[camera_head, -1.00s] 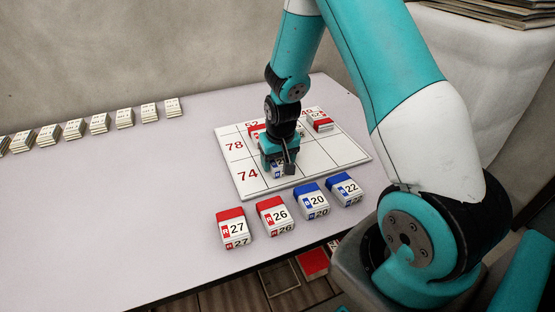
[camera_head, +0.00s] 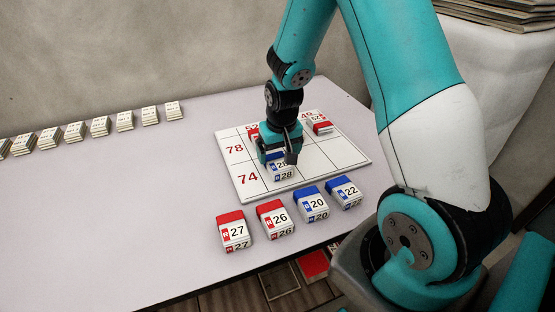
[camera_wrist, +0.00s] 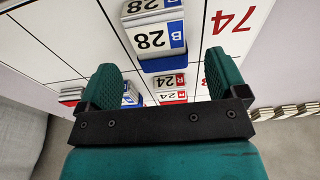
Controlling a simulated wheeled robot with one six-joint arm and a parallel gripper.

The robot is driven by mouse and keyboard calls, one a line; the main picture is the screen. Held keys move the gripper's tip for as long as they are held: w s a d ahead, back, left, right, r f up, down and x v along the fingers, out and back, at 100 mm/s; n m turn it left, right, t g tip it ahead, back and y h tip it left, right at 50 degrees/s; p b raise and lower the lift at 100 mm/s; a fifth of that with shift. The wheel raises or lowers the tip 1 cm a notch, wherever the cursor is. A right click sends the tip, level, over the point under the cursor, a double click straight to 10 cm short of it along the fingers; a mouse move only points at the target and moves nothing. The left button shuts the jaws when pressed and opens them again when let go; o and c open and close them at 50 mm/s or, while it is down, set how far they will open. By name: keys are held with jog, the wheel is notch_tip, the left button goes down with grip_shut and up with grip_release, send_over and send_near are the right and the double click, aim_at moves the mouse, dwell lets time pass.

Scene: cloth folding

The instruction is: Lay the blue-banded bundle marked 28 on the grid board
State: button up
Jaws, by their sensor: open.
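The blue-banded bundle marked 28 (camera_head: 283,174) lies on the white grid board (camera_head: 345,153), in the row labelled 74, beside that number. In the wrist view the same bundle (camera_wrist: 152,38) lies face up beyond my fingertips, with its blue band toward me. My gripper (camera_head: 279,150) is just above and behind it in the head view and hides part of its top. In the wrist view my gripper (camera_wrist: 162,72) has its two green fingers wide apart with nothing clamped between them.
Red-banded bundles lie at the board's far side (camera_head: 320,124); a red-banded 24 (camera_wrist: 172,81) and a blue-banded one (camera_wrist: 131,96) show near my fingers. Bundles 27 (camera_head: 234,230), 26 (camera_head: 275,218), 20 (camera_head: 312,204) and 22 (camera_head: 344,192) line the front.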

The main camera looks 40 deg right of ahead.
aim_at(280, 166)
notch_tip(280, 166, up, 7)
jog(key=s, duration=0.1)
jog(key=s+a+r+n+y, duration=0.25)
jog(key=s+a+r, duration=0.2)
jog(key=a, duration=0.35)
jog(key=s+a+r+n+y, duration=0.1)
jog(key=s+a+r+n, duration=0.3)
jog(key=a, duration=0.3)
jog(key=s+a+r+n+g+y, duration=0.1)
jog(key=s+a+r+n, duration=0.3)
jog(key=s, duration=0.8)
jog(key=a+r, duration=0.2)
jog(key=a, duration=0.1)
jog(key=shift+a+g+p, duration=0.2)
jog(key=shift+g+p, duration=0.1)
jog(key=shift+g, duration=0.1)
